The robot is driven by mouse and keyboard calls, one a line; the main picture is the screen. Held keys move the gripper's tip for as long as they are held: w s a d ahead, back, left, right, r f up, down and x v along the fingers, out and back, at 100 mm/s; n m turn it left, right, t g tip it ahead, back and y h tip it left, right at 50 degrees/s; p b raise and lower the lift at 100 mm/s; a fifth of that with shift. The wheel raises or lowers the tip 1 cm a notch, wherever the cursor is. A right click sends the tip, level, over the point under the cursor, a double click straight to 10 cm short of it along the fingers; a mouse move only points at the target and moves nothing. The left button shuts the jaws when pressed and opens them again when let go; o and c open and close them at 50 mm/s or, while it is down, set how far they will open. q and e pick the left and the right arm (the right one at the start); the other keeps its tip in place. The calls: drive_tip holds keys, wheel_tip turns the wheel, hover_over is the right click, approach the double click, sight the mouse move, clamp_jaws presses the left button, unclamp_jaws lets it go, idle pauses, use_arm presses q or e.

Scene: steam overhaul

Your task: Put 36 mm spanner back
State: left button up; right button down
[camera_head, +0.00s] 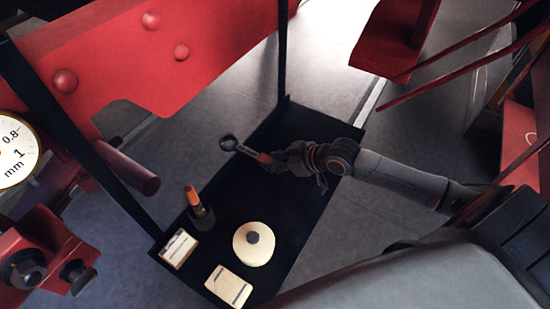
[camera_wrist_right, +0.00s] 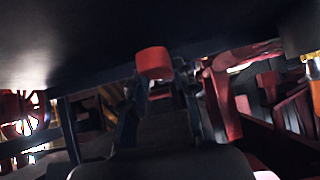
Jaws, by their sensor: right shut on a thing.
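The spanner (camera_head: 245,150) is a dark tool with a ring end at upper left and a red section on its handle. In the right wrist view a red piece (camera_wrist_right: 154,63), apparently the spanner's red section, shows between the fingers. The 36 mm marking cannot be read. My left gripper is not in view.
On the tray's near part are a round cream disc (camera_head: 254,244), two pale cards (camera_head: 229,286) and a dark cup (camera_head: 202,217) with an orange-tipped item. Black posts (camera_head: 85,140) rise at the tray's side. Red machinery (camera_head: 150,55) stands at upper left. The tray's far part looks clear.

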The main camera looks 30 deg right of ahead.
idle(0.3)
drive_tip(key=shift+f, duration=0.45)
drive_tip(key=c, duration=1)
unclamp_jaws()
drive_tip(key=shift+r, duration=0.3)
drive_tip(key=shift+v, duration=6.1)
